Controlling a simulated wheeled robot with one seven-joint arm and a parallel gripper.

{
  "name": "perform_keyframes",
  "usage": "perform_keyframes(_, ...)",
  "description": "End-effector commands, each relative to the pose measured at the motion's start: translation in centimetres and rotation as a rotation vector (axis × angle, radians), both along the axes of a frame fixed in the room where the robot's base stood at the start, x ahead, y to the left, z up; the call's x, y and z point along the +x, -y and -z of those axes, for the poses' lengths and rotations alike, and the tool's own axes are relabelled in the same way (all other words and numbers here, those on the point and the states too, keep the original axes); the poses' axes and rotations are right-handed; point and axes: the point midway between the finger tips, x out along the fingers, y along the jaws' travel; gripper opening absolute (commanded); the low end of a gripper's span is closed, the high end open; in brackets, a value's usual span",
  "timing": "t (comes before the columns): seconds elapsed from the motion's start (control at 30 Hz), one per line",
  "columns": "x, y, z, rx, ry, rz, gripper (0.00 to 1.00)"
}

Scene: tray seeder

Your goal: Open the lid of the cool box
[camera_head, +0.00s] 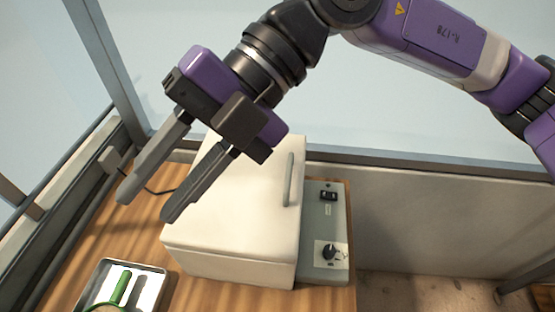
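The cool box (231,215) is a white box on a wooden table, and its lid looks closed. A grey bar handle (288,180) sits on the lid near its right edge. My gripper (146,211) is open, with its two dark fingers apart and nothing between them. It is above the left part of the box in the picture and hides the lid's upper left part. The fingers point down and left, away from the handle. I cannot tell how high the fingertips are above the lid.
A grey control panel (322,222) with a switch and a dark knob adjoins the box's right side. A metal tray (160,270) holding a green-handled item (121,287) lies at the front left. Window frames and a low wall (430,222) stand behind. A dark cable runs left of the box.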

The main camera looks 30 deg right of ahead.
Motion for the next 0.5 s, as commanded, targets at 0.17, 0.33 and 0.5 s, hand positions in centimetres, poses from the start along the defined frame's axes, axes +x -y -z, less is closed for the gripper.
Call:
perform_keyframes(0.17, 3.6, 7.4, 4.5, -0.356, 0.009, 0.169, 0.32)
perform_keyframes(0.33, 5.8, 14.9, 6.5, -0.622, 0.007, 0.328, 0.32)
perform_keyframes(0.5, 6.7, 19.9, 6.8, -0.774, 0.003, 0.432, 0.32)
